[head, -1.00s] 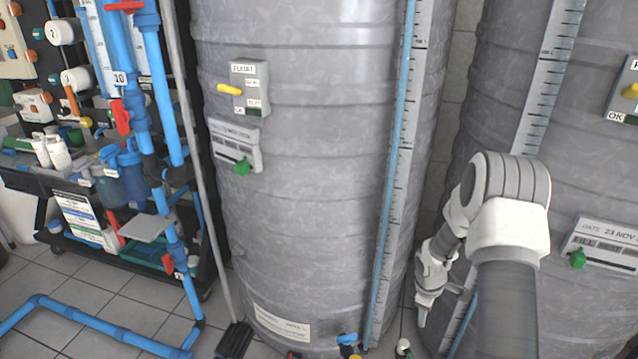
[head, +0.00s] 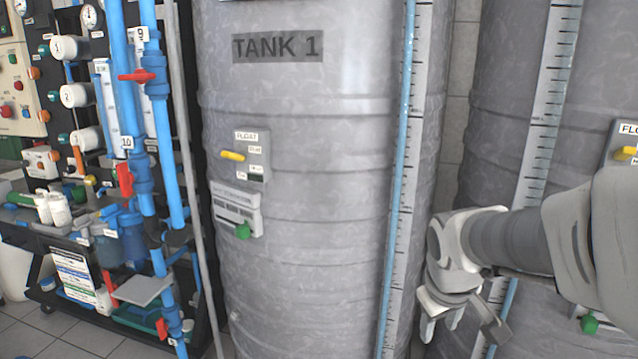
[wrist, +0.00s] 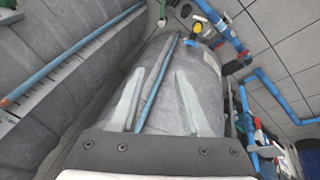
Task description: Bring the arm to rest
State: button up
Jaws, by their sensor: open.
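My gripper (head: 440,322) hangs at the lower right of the head view, in front of the gap between the two large grey tanks. Its fingers point down and are apart. In the wrist view my gripper (wrist: 157,90) shows two pale fingers spread wide with nothing held between them. Behind them lie a grey tank and a blue tube. My forearm comes in from the right edge of the head view and covers part of the right tank (head: 505,100).
The tank labelled TANK 1 (head: 300,150) stands in the middle with a float box (head: 252,155) and a ruled scale (head: 410,150). Blue pipes with red valves (head: 135,120) and a rack of equipment stand at the left. Floor tiles (head: 65,330) show at lower left.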

jog(key=s+a+r+m+t+y+p, duration=0.1)
jog(key=s+a+r+m, duration=0.15)
jog(key=s, duration=0.45)
jog(key=s+a+r+m+t+y, duration=0.1)
jog(key=s+a+r, duration=0.25)
jog(key=s, duration=0.45)
notch_tip(320, 180, up, 20)
jog(key=p, duration=2)
jog(key=shift+w+d+r, duration=0.2)
jog(key=shift+w, duration=0.05)
